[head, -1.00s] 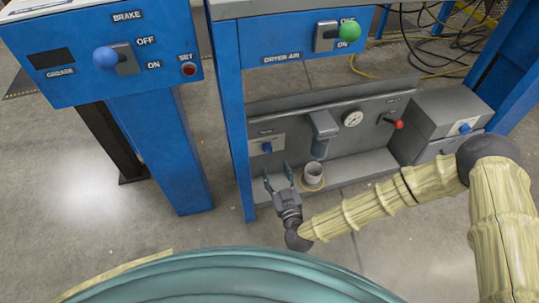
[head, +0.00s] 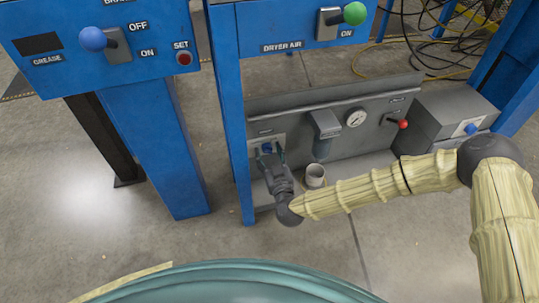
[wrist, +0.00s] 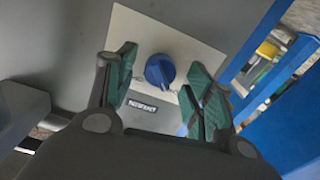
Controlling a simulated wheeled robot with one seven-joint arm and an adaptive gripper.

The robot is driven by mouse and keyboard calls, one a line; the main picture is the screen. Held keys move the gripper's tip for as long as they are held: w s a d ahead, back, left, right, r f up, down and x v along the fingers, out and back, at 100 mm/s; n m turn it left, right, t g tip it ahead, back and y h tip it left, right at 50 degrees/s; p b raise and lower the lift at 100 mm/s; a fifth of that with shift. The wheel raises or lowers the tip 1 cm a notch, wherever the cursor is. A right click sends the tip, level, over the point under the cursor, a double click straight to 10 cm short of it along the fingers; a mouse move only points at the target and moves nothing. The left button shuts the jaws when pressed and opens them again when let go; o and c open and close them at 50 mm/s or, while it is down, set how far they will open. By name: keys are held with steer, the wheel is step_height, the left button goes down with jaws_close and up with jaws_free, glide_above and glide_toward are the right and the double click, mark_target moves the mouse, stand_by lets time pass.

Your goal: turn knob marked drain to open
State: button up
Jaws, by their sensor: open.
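A blue knob (head: 267,147) sits on a pale plate at the left end of the low grey panel. In the wrist view the knob (wrist: 160,70) is seen close up, with a small dark label under it that I cannot read surely. My gripper (head: 271,157) is open in front of this knob. In the wrist view its green-padded fingers stand on either side of the knob, apart from it, with gaps on both sides. A second blue knob (head: 470,129) is on the grey box at the right; its label is too small to read.
The panel also carries a grey filter unit (head: 325,125), a gauge (head: 356,118) and a red-tipped lever (head: 401,124). A pale cup (head: 315,176) stands on the ledge right of my gripper. A blue post (head: 232,130) rises close on the left.

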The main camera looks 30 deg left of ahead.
steer(key=c, duration=1)
steer(key=shift+r+m+p, duration=0.1)
steer(key=shift+m+p, duration=0.2)
steer(key=shift+p, duration=0.15)
steer(key=m+p, duration=0.2)
steer(key=m, duration=0.1)
steer(key=shift+r+p, duration=0.1)
steer(key=shift+p, duration=0.2)
steer(key=m+p, duration=0.2)
steer(key=m, duration=0.3)
steer(key=shift+p, duration=0.35)
steer(key=m, duration=0.3)
steer(key=m+p, duration=0.1)
steer(key=shift+f+m, duration=0.25)
steer(key=shift+m, duration=0.15)
steer(key=shift+c, duration=0.2)
steer(key=shift+m, duration=2.3)
